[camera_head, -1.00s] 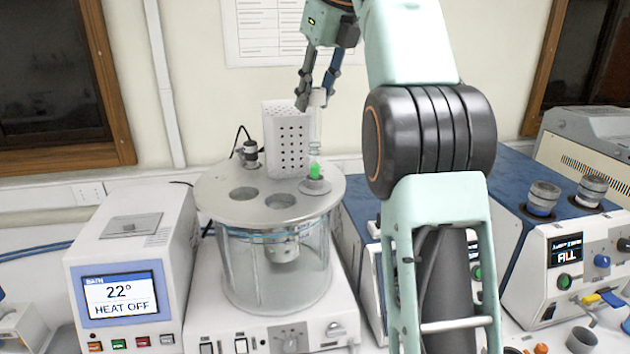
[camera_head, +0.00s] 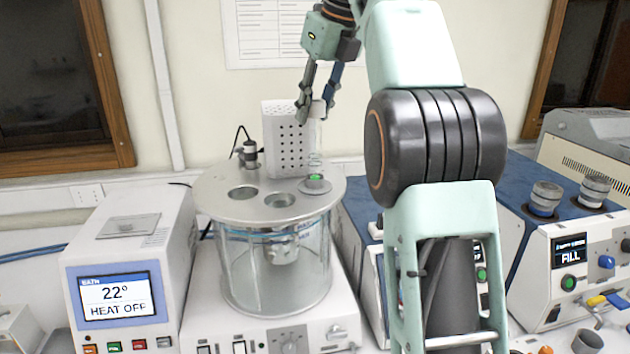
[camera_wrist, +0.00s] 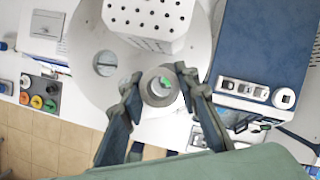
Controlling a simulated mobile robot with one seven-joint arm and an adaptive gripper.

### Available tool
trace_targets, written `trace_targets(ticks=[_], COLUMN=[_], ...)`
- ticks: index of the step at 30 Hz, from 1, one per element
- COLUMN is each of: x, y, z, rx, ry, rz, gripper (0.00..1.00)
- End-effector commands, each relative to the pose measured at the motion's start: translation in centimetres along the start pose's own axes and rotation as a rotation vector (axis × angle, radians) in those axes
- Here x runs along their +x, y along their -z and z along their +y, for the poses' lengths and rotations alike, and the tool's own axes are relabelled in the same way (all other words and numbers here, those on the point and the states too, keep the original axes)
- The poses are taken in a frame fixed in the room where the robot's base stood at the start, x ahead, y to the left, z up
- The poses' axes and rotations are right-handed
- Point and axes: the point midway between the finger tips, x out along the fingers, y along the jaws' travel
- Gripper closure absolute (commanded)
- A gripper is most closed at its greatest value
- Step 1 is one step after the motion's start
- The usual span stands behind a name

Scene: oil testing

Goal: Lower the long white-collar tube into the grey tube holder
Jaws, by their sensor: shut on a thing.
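The long white-collar tube (camera_head: 317,140) is clear and upright, with its white collar (camera_head: 317,109) near the top. My gripper (camera_head: 316,110) is shut on it at the collar. The grey tube holder (camera_head: 315,187) sits at the right of the round bath lid. The tube stands in line above the holder, and its green lower end (camera_head: 315,177) is at the holder's mouth. I cannot tell how deep it is inside. In the wrist view my gripper's fingers (camera_wrist: 158,85) flank the tube, seen end-on with green showing through.
The bath lid (camera_head: 221,203) has two other round openings. A white perforated box (camera_head: 287,138) stands close to the left of the tube. A small black-topped fitting (camera_head: 250,152) is at the lid's back left. A heater unit (camera_head: 130,260) stands left, blue-topped machines (camera_head: 512,200) right.

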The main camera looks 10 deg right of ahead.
Motion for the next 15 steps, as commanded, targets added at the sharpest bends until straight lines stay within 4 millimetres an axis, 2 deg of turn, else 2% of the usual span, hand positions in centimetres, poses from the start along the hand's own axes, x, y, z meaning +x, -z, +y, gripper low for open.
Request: trace_targets(ticks=[7,15], x=[1.9,2.4], y=[0.8,1.0], z=[0.0,0.0], rx=[0.0,0.0], ry=[0.0,0.0], rz=[0.0,-0.001], gripper=[1.0,1.0])
